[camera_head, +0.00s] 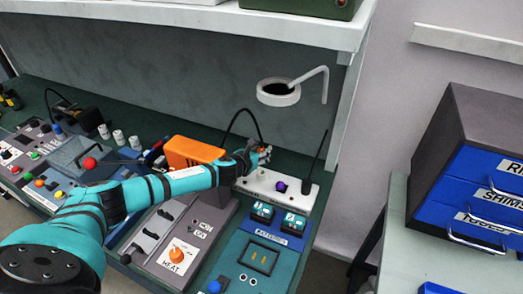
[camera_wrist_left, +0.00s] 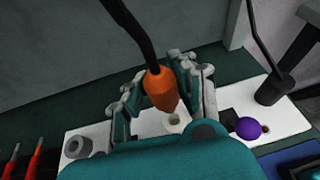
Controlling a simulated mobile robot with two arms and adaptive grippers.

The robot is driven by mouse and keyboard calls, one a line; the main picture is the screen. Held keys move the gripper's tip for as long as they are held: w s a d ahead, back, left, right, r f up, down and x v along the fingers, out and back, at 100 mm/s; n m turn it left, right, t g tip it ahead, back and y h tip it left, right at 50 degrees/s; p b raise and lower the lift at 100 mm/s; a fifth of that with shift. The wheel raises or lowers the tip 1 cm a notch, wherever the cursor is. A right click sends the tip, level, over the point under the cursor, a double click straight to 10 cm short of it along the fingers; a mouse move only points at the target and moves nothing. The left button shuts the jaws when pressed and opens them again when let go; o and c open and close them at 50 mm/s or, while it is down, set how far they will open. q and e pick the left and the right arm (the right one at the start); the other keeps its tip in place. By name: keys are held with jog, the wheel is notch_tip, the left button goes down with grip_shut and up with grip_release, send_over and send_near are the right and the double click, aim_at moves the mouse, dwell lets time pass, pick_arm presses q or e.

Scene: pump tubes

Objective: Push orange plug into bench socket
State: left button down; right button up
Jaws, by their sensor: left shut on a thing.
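The orange plug (camera_wrist_left: 161,90) hangs on a black cable between the fingers of my left gripper (camera_wrist_left: 160,95), which is shut on it. In the wrist view its tip points down at a pale round socket (camera_wrist_left: 174,122) on the white bench strip (camera_wrist_left: 290,116). The tip looks just above the socket; I cannot tell whether they touch. In the head view my left gripper (camera_head: 262,154) is at the back edge of the white strip (camera_head: 250,184), and the plug is mostly hidden by the fingers. My right gripper is not in view.
A purple knob-like piece (camera_head: 280,187) and a black plug with a cable (camera_head: 307,188) sit on the strip's right part. An orange box (camera_head: 193,152) stands left of the gripper. A white ring holder (camera_head: 278,92) hangs behind. Control panels (camera_head: 262,256) fill the front.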

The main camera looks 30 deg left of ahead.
pick_arm(q)
jog(key=shift+f+b, duration=0.95)
jog(key=shift+f, duration=0.65)
jog(key=shift+p, duration=0.55)
dwell(0.4)
jog(key=shift+s+f+b, duration=0.1)
jog(key=shift+f+b, duration=1.4)
jog(key=shift+f, duration=0.45)
jog(key=c, duration=1)
grip_release()
jog(key=shift+a, duration=0.1)
